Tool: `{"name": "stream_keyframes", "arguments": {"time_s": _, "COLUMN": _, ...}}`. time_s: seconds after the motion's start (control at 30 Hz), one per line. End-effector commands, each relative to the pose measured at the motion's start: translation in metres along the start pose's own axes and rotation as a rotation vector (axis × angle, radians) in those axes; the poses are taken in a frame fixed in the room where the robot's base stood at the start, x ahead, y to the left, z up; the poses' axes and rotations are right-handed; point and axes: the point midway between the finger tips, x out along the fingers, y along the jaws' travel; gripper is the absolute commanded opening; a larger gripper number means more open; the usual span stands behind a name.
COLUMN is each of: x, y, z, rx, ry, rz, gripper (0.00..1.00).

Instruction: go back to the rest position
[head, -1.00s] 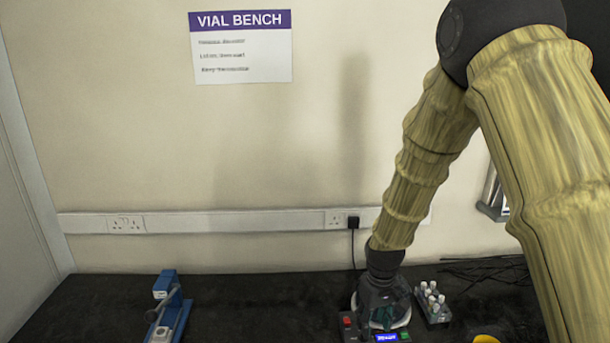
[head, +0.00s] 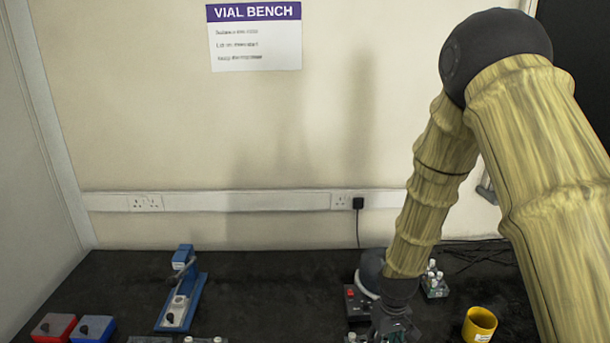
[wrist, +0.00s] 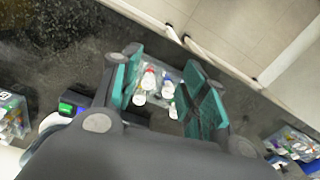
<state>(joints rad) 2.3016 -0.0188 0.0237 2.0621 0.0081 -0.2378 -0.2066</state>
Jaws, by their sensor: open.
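My gripper (head: 395,328) is low over the front of the bench in the head view, in front of a dark device (head: 358,303), partly cut off by the bottom edge. In the wrist view my gripper (wrist: 168,80) has its two teal-lined fingers spread apart with nothing held between them. The vial rack also stands right of my arm in the head view (head: 435,287).
A yellow cup (head: 479,325) stands at the right front. A blue stand (head: 183,290) is left of centre. Red (head: 54,327) and blue (head: 93,329) boxes lie at the front left. Dark bench (head: 270,290) between the stand and the device is clear. The wall is behind.

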Motion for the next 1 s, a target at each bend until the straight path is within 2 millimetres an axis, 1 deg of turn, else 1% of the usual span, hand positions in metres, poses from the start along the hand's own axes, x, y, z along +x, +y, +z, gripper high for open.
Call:
{"name": "stream_keyframes", "arguments": {"time_s": 0.03, "x": 0.011, "y": -0.001, "z": 0.009, "rx": 0.006, "ry": -0.005, "rz": -0.002, "gripper": 0.43}}
{"name": "stream_keyframes", "arguments": {"time_s": 0.17, "x": 0.043, "y": -0.005, "z": 0.034, "rx": 0.029, "ry": -0.007, "rz": -0.005, "gripper": 0.43}}
{"name": "stream_keyframes", "arguments": {"time_s": 0.27, "x": 0.074, "y": -0.009, "z": 0.063, "rx": 0.054, "ry": -0.009, "rz": -0.007, "gripper": 0.43}}
{"name": "stream_keyframes", "arguments": {"time_s": 0.3, "x": 0.087, "y": -0.010, "z": 0.077, "rx": 0.066, "ry": -0.009, "rz": -0.008, "gripper": 0.43}}
{"name": "stream_keyframes", "arguments": {"time_s": 0.37, "x": 0.105, "y": -0.013, "z": 0.098, "rx": 0.085, "ry": -0.009, "rz": -0.009, "gripper": 0.43}}
{"name": "stream_keyframes", "arguments": {"time_s": 0.4, "x": 0.116, "y": -0.015, "z": 0.113, "rx": 0.097, "ry": -0.010, "rz": -0.010, "gripper": 0.43}}
{"name": "stream_keyframes", "arguments": {"time_s": 0.47, "x": 0.132, "y": -0.018, "z": 0.136, "rx": 0.116, "ry": -0.010, "rz": -0.010, "gripper": 0.43}}
{"name": "stream_keyframes", "arguments": {"time_s": 0.5, "x": 0.141, "y": -0.021, "z": 0.150, "rx": 0.127, "ry": -0.009, "rz": -0.010, "gripper": 0.43}}
{"name": "stream_keyframes", "arguments": {"time_s": 0.57, "x": 0.154, "y": -0.024, "z": 0.173, "rx": 0.146, "ry": -0.009, "rz": -0.009, "gripper": 0.43}}
{"name": "stream_keyframes", "arguments": {"time_s": 0.6, "x": 0.161, "y": -0.027, "z": 0.189, "rx": 0.159, "ry": -0.010, "rz": -0.009, "gripper": 0.43}}
{"name": "stream_keyframes", "arguments": {"time_s": 0.7, "x": 0.176, "y": -0.032, "z": 0.226, "rx": 0.188, "ry": -0.009, "rz": -0.008, "gripper": 0.43}}
{"name": "stream_keyframes", "arguments": {"time_s": 0.8, "x": 0.185, "y": -0.037, "z": 0.256, "rx": 0.212, "ry": -0.008, "rz": -0.007, "gripper": 0.43}}
{"name": "stream_keyframes", "arguments": {"time_s": 1.0, "x": 0.193, "y": -0.044, "z": 0.300, "rx": 0.248, "ry": -0.006, "rz": -0.003, "gripper": 0.43}}
